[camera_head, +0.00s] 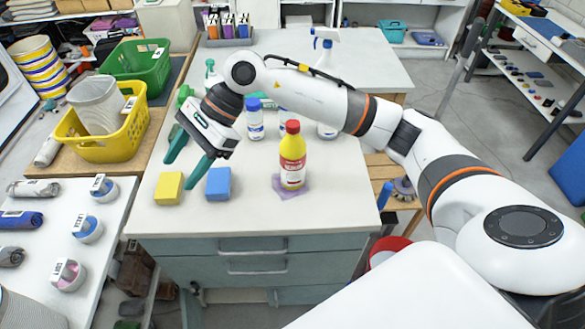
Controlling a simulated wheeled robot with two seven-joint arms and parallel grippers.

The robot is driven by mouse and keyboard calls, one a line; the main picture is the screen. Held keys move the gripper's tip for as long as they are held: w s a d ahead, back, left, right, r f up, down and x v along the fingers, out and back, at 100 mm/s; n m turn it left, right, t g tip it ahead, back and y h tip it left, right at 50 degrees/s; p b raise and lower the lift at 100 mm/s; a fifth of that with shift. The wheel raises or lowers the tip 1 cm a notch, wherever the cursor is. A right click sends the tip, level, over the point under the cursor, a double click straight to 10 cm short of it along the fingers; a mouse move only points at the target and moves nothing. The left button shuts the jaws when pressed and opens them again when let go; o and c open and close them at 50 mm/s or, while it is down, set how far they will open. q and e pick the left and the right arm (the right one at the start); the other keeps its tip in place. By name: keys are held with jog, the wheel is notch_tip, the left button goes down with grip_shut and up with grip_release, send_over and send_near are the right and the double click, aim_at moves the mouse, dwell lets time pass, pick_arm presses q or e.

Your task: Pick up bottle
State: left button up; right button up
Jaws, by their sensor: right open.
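A yellow bottle with a red cap (292,160) stands upright on a purple cloth (273,186) on the white worktop. A white bottle with a blue cap (255,122) stands upright farther back. Another white bottle (327,131) is mostly hidden behind my right arm. My right gripper (179,174) is open, with green fingers spread above the worktop near the sponges. It is left of the bottles, apart from them, and nothing shows between its fingers. My left gripper is not in view.
A yellow sponge (169,188) and a blue sponge (218,184) lie at the worktop's front left. Green spray bottles stand behind the gripper. A white spray bottle (325,47) stands at the back. Yellow (77,139) and green baskets are left. Worktop right of the yellow bottle is clear.

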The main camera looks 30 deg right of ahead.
jog(key=w+d+r+n+t+h, duration=0.1)
jog(key=w+d+h, duration=0.15)
jog(key=d, duration=0.35)
jog(key=w+d+h, duration=0.1)
jog(key=d+h, duration=0.3)
jog(key=d, duration=0.3)
jog(key=h, duration=0.4)
send_near(292, 123)
jog(key=shift+h, duration=0.35)
jog(key=f, duration=0.5)
jog(key=shift+w+a+f+p, duration=0.15)
jog(key=shift+w+a+p, duration=0.1)
jog(key=shift+w+p, duration=0.1)
jog(key=f, duration=0.1)
jog(key=d+f+p, duration=0.1)
jog(key=f, duration=0.1)
jog(key=f+p, duration=0.1)
jog(key=shift+s+d+f, duration=0.15)
jog(key=shift+d+f, duration=0.05)
jog(key=shift+d, duration=0.1)
jog(key=shift+f, duration=0.55)
grip_shut()
jog(key=shift+r, duration=0.1)
